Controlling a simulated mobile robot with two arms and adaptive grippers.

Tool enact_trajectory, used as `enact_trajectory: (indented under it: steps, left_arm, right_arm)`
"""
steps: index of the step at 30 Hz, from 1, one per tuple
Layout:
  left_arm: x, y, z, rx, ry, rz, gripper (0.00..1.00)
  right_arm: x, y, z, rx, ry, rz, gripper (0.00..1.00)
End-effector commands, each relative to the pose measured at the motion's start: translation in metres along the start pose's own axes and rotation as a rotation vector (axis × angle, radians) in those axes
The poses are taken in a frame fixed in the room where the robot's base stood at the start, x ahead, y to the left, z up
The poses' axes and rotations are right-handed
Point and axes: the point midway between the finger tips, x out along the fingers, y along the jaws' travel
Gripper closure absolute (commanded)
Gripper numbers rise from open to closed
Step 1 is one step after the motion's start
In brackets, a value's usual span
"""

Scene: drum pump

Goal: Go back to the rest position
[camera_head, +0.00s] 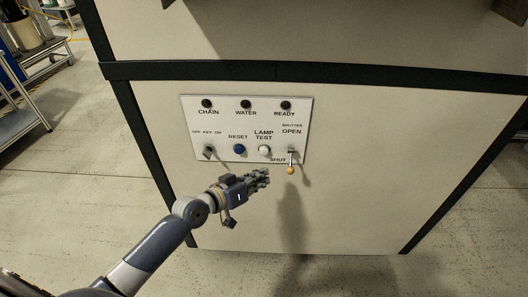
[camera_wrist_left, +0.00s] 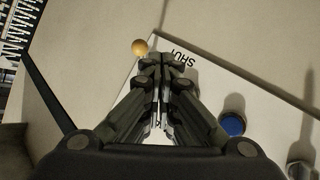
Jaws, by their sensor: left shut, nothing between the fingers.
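My left gripper (camera_head: 261,178) is shut and empty, in front of the lower edge of the white control panel (camera_head: 225,125). It points toward the shutter lever (camera_head: 291,161), whose yellow ball tip hangs down at the SHUT end, just right of the fingertips. In the left wrist view the shut fingers (camera_wrist_left: 162,62) cover part of the panel beside the word SHUT. The yellow ball (camera_wrist_left: 139,47) shows just left of the fingertips there, and I cannot tell whether they touch. My right gripper is out of view.
The panel also bears a key switch (camera_head: 208,151), a blue RESET button (camera_head: 239,149), a white LAMP TEST button (camera_head: 264,150) and dark lamps above. It is on a beige cabinet (camera_head: 350,180) with dark edges. A metal cart (camera_head: 25,105) stands far left. Open floor (camera_head: 70,190) lies left.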

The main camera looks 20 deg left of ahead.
Motion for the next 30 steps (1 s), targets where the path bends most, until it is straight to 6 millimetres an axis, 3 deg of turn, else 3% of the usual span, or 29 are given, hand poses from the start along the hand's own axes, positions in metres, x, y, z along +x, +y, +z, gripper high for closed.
enact_trajectory:
  steps: [9,11,14,19,23,27,30]
  left_arm:
    - [0.001,-0.003,0.003,-0.001,-0.004,-0.005,1.0]
    - [0.002,-0.01,0.013,-0.001,-0.015,-0.022,1.0]
    - [0.004,-0.037,0.048,-0.002,-0.056,-0.082,1.0]
    - [-0.002,-0.103,0.152,0.01,-0.188,-0.237,1.0]
    - [-0.023,-0.143,0.241,0.032,-0.313,-0.342,1.0]
    - [-0.059,-0.171,0.34,0.06,-0.465,-0.428,1.0]
    - [-0.092,-0.181,0.409,0.084,-0.58,-0.471,1.0]
  right_arm:
    - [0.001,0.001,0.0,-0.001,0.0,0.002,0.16]
    - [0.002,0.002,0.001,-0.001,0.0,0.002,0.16]
    - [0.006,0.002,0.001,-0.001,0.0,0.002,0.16]
    - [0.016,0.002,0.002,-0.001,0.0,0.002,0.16]
    - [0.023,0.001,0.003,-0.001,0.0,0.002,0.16]
    - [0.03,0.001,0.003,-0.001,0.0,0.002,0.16]
    - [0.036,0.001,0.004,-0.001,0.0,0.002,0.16]
